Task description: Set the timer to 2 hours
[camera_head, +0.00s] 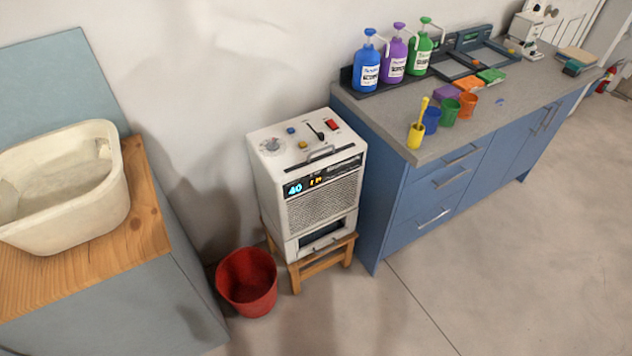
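A white box-shaped appliance (291,200) stands upright on a small wooden stool (323,262) in the middle of the head view. A dark display (318,178) at the top of its front shows a blue 40. Small orange characters beside the 40 are too small to read surely. On its top are a round dial (272,146), a blue button (290,131), a yellow button (303,144), a black lever (316,131) and a red switch (332,125). No control is labelled legibly as a timer. Neither of my grippers is in view.
A red bucket (247,283) stands left of the stool. A blue cabinet (420,205) with pump bottles (394,62) and several coloured cups (449,112) stands close on the right. A white basin (65,190) rests on a wooden top at left. The floor in front is clear.

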